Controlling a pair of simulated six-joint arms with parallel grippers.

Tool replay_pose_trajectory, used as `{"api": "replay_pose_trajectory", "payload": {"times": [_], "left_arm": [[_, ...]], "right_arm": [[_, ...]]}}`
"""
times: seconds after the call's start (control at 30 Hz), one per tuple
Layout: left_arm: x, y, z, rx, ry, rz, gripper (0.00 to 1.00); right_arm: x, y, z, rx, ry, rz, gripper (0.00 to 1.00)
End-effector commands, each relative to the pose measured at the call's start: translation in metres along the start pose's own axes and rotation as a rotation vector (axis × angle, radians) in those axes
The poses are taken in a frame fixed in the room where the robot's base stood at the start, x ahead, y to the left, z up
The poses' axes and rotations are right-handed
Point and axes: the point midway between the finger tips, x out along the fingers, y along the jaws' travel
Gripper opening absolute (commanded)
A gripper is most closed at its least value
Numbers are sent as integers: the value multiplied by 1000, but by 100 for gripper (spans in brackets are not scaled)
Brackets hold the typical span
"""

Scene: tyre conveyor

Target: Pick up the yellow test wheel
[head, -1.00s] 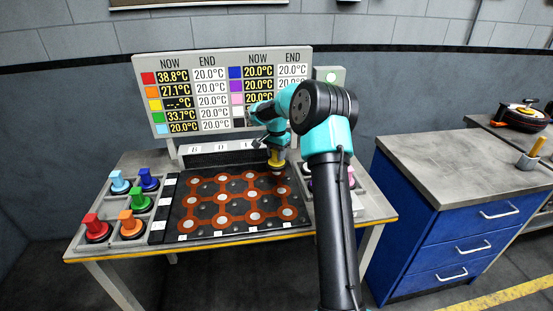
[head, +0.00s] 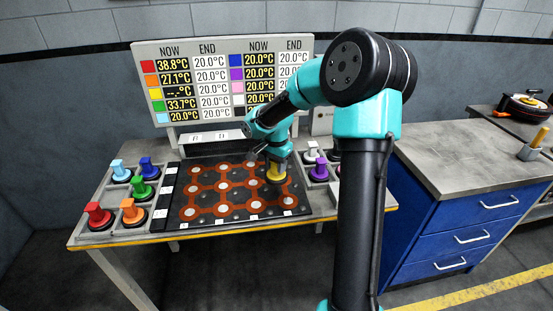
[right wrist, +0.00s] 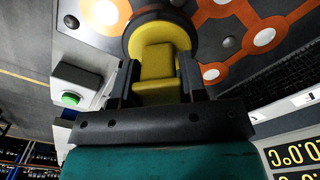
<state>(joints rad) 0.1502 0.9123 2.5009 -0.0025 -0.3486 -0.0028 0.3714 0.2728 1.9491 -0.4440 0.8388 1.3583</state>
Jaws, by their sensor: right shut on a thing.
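The yellow test wheel (head: 275,173) is at the right side of the dark board with orange paths (head: 220,208) in the head view. My right gripper (head: 270,160) is above it, with its fingers around the yellow grip. In the right wrist view the yellow wheel (right wrist: 158,60) sits between the two dark fingers of the right gripper (right wrist: 158,85), which are shut on its block-shaped handle. Whether the wheel touches the board I cannot tell. My left gripper is not in view.
Red (head: 96,215), orange (head: 131,212), green (head: 142,188), light blue (head: 119,170) and blue (head: 148,168) wheels sit in the left rack. A purple wheel (head: 318,170) sits at right. The temperature display (head: 225,80) stands behind. A green button (right wrist: 70,98) shows in the wrist view.

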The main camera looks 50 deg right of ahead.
Motion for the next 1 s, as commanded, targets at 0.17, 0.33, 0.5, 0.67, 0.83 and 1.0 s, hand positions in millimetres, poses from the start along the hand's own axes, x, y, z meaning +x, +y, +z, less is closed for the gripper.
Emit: {"api": "replay_pose_trajectory", "payload": {"times": [0.17,0.33,0.5,0.67,0.83,1.0], "left_arm": [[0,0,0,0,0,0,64],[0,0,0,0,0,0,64],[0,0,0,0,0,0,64],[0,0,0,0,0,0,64],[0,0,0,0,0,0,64],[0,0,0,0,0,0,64]], "right_arm": [[-1,3,4,-1,1,-1,4],[-1,2,4,0,1,-1,4],[-1,2,4,0,1,-1,4],[-1,1,5,-7,0,-1,4],[-7,-14,19,-88,-2,-4,4],[-20,-45,56,-289,-7,-6,4]]}}
